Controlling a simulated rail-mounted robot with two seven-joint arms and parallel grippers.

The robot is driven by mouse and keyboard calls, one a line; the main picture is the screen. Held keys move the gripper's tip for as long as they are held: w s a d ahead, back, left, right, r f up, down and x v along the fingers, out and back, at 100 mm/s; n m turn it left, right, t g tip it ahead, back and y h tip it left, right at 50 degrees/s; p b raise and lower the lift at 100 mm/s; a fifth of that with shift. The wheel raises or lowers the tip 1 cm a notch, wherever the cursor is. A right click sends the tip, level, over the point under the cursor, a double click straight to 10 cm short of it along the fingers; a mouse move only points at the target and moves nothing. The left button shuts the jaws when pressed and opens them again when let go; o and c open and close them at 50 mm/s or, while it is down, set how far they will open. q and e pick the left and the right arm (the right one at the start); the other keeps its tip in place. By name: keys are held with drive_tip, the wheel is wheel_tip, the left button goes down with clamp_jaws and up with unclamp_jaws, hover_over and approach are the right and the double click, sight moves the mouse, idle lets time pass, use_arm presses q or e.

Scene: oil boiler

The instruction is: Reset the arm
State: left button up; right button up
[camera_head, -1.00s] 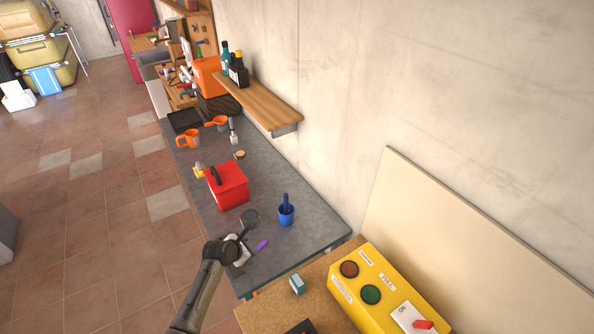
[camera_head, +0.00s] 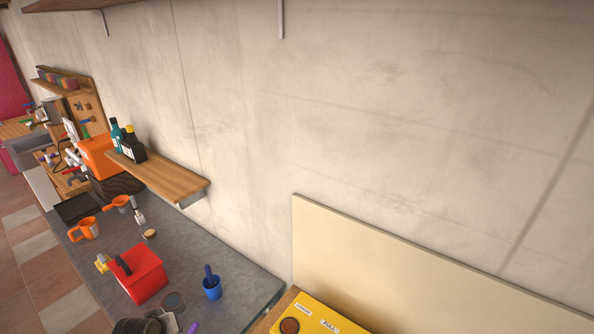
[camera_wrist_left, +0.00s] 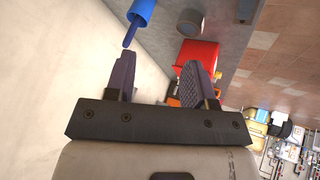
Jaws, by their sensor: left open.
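My left gripper (camera_wrist_left: 158,78) is open in the left wrist view, with its two dark fingers apart and nothing between them. In the head view only a dark part of my left arm shows at the bottom edge, over the grey counter (camera_head: 215,320). A red box (camera_head: 138,275) with a dark handle stands on the counter; it also shows beyond the fingers in the left wrist view (camera_wrist_left: 198,60). A blue cup (camera_head: 212,288) with a blue tool in it stands to its right; the cup also shows at the top of the left wrist view (camera_wrist_left: 143,8). My right arm is out of view.
A wooden wall shelf (camera_head: 160,172) with bottles juts over the counter. Orange mugs (camera_head: 84,229) and a dark tray (camera_head: 77,209) lie farther back. A yellow control box (camera_head: 318,318) is cut off at the bottom. A pale board (camera_head: 400,270) leans on the wall.

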use_arm(q)
drive_tip(key=s+d+r+m, duration=0.35)
drive_tip(key=s+d, duration=0.25)
drive_tip(key=s, duration=0.3)
drive_tip(key=s+d+r+m, duration=0.35)
drive_tip(key=s+d, duration=0.25)
drive_tip(key=s, duration=0.4)
drive_tip(key=s+d+f+g, duration=0.1)
drive_tip(key=s+f, duration=0.4)
drive_tip(key=s, duration=0.3)
drive_tip(key=s+d+f+m+g, duration=0.1)
drive_tip(key=s+d+f+g, duration=0.1)
drive_tip(key=s+f, duration=0.3)
drive_tip(key=s, duration=0.3)
drive_tip(key=shift+d+h, duration=0.15)
drive_tip(key=shift+h, duration=0.15)
